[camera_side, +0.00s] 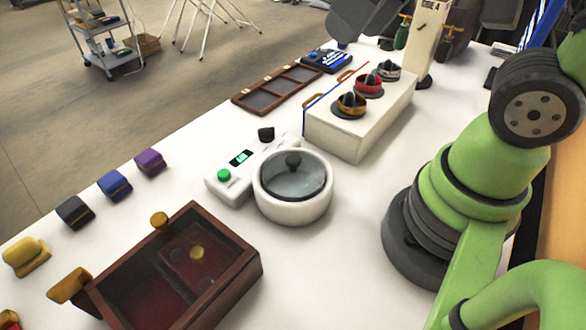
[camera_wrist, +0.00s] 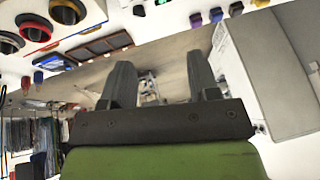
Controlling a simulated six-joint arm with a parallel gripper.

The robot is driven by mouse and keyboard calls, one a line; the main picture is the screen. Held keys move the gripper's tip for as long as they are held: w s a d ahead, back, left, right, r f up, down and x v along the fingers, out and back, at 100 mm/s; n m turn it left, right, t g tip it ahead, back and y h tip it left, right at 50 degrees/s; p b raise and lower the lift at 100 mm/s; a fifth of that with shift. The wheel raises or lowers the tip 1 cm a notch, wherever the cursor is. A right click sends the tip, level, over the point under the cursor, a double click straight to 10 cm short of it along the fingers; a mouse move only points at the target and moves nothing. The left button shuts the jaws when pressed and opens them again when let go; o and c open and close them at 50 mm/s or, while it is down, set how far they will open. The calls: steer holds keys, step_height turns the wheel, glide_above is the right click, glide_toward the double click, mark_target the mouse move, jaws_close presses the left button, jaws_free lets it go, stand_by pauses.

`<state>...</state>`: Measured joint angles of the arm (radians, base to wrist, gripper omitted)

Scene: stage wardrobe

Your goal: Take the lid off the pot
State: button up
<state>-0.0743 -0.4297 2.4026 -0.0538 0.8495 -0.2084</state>
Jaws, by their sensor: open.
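The white pot (camera_side: 291,209) stands upright on the white table in the side view. Its glass lid (camera_side: 309,185) with a dark round knob (camera_side: 292,160) sits on top, within the rim. I cannot make out the pot or lid in the wrist view. My gripper (camera_wrist: 160,62) shows in the wrist view with its two dark fingers spread apart and nothing between them.
A white device (camera_side: 228,184) with a green button stands close left of the pot. A dark red wooden box (camera_side: 232,284) lies in front. A white block (camera_side: 355,142) with several knobs stands behind. Small colored blocks line the left edge. Bare table lies right of the pot.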

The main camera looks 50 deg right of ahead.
steer(key=w+a+f+n+g, duration=0.2)
steer(key=w+f+n+g, duration=0.1)
steer(key=w+f+n, duration=0.3)
steer(key=n+g+h, duration=0.2)
steer(key=n, duration=0.1)
glide_toward(293, 158)
steer(key=shift+s+d+f, duration=0.1)
steer(key=shift+s+d, duration=0.1)
steer(key=shift+d, duration=0.1)
step_height(293, 158, down, 4)
steer(key=shift+f, duration=0.15)
steer(key=shift+w+a+f, duration=0.1)
steer(key=shift+f, duration=1.3)
steer(key=shift+w+f, duration=0.1)
steer(key=shift+f, duration=1.3)
steer(key=c, duration=1)
